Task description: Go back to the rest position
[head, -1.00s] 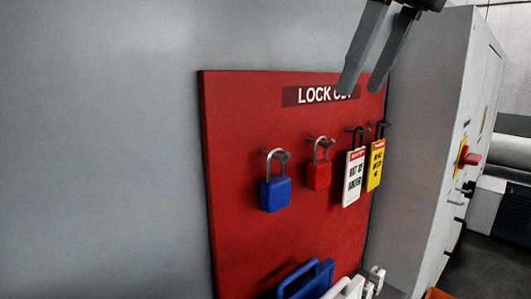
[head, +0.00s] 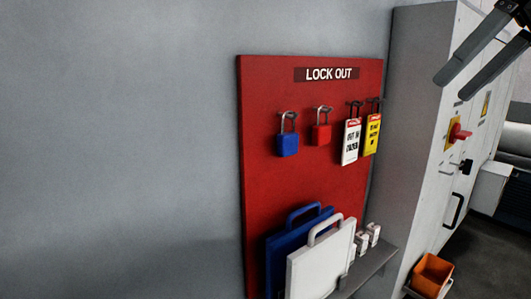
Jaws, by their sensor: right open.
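My right gripper (head: 475,72) shows at the upper right of the head view, its two dark grey fingers apart with nothing between them. It is in front of the grey cabinet (head: 420,130), clear of the red lock-out board (head: 258,170). My left gripper is not in view. On the board hang a blue padlock (head: 288,145), a red padlock (head: 321,134), a white tag (head: 351,143) and a yellow tag (head: 372,135).
The cabinet carries a red rotary switch (head: 460,133) and a black handle (head: 453,210). An orange bin (head: 432,273) sits low at right.

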